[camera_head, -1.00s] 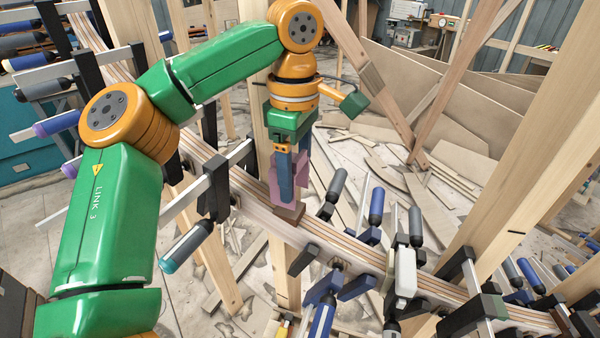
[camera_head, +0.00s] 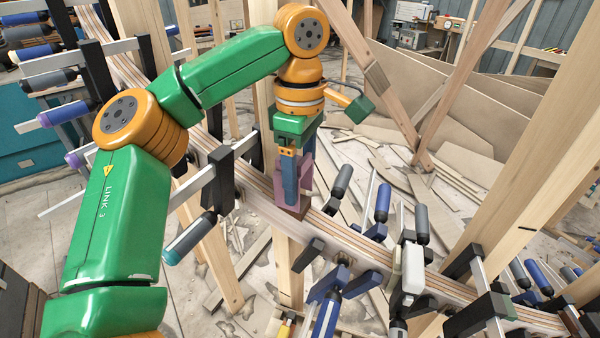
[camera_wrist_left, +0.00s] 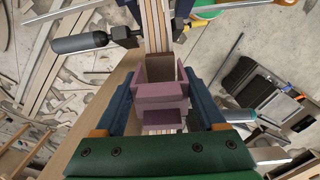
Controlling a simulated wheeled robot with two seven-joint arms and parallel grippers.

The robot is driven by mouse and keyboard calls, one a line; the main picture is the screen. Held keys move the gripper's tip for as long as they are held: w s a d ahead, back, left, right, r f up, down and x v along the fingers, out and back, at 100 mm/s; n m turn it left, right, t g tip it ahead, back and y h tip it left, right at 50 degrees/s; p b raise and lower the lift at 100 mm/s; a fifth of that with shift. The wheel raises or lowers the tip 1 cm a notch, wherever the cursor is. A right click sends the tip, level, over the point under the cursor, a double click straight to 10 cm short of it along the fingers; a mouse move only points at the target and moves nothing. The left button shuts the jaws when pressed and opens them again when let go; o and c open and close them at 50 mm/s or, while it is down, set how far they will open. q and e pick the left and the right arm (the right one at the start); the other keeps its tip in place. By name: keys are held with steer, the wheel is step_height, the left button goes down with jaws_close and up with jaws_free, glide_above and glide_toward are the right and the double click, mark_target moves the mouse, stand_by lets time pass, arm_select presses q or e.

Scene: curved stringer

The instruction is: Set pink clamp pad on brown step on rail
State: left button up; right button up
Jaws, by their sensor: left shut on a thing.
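The pink clamp pad (camera_head: 307,172) is between the blue fingers of my left gripper (camera_head: 290,190), which is shut on it. In the left wrist view the pink pad (camera_wrist_left: 161,94) shows between the two fingers, with raised walls. The brown step (camera_head: 297,211) sits on the curved laminated rail (camera_head: 330,231), directly below the fingertips and mostly hidden by them. In the left wrist view the brown step (camera_wrist_left: 160,62) shows just beyond the pad, in line with the rail (camera_wrist_left: 155,25). I cannot tell whether pad and step touch. My right gripper is not in view.
Several clamps line the rail, including a black clamp (camera_head: 219,180) to the left and a white-bodied clamp (camera_head: 412,268) to the right. A wooden post (camera_head: 262,110) stands behind the gripper. Wood scraps lie on the floor.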

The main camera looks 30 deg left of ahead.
arm_select(q)
steer(key=shift+f, duration=0.1)
stand_by(0.3)
steer(key=shift+f+b, duration=1)
steer(key=shift+f, duration=0.65)
steer(key=shift+d, duration=0.1)
